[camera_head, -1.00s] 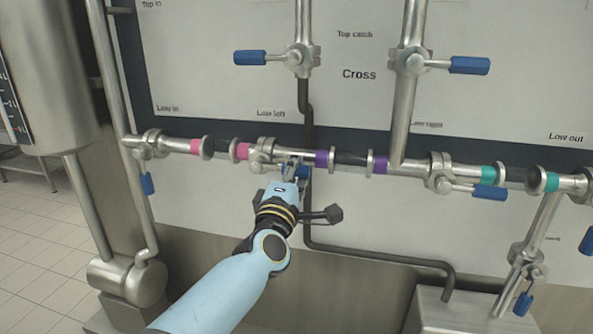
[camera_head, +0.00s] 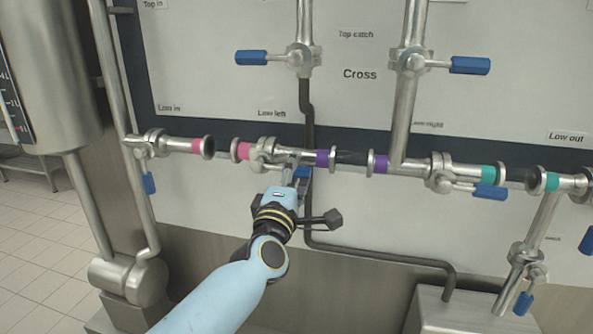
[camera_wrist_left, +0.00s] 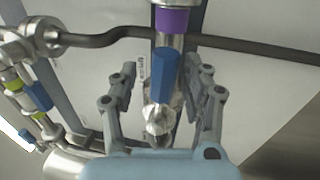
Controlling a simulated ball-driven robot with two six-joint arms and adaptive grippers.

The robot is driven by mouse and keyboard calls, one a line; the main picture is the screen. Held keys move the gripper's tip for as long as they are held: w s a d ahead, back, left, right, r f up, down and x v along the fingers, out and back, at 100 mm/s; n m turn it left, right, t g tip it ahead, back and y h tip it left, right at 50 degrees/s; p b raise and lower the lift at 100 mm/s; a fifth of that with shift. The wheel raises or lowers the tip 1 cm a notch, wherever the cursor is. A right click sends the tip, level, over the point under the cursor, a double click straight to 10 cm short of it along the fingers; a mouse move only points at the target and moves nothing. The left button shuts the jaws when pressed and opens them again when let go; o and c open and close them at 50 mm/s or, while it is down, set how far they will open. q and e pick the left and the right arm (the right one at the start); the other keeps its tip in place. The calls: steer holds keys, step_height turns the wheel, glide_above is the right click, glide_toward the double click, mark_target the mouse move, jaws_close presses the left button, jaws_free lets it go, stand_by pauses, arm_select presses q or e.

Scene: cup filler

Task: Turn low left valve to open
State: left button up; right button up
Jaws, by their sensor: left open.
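The low left valve (camera_head: 263,154) sits on the horizontal pipe below the "Low left" label. Its blue handle (camera_head: 303,173) points right, roughly along the pipe, and is partly hidden by my left gripper (camera_head: 296,165) in the head view. In the left wrist view, the blue handle (camera_wrist_left: 165,78) lies between the two spread fingers of my left gripper (camera_wrist_left: 160,88), with gaps on both sides. The left gripper is open. My right gripper is in neither view.
The pipe with pink and purple bands (camera_head: 322,158) runs just above the gripper. A dark bent pipe (camera_head: 360,253) passes below and to the right. Other blue-handled valves (camera_head: 470,65) are above and right. The white panel below the pipe is largely bare.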

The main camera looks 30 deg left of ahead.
arm_select(q)
steer(key=v, duration=1.1)
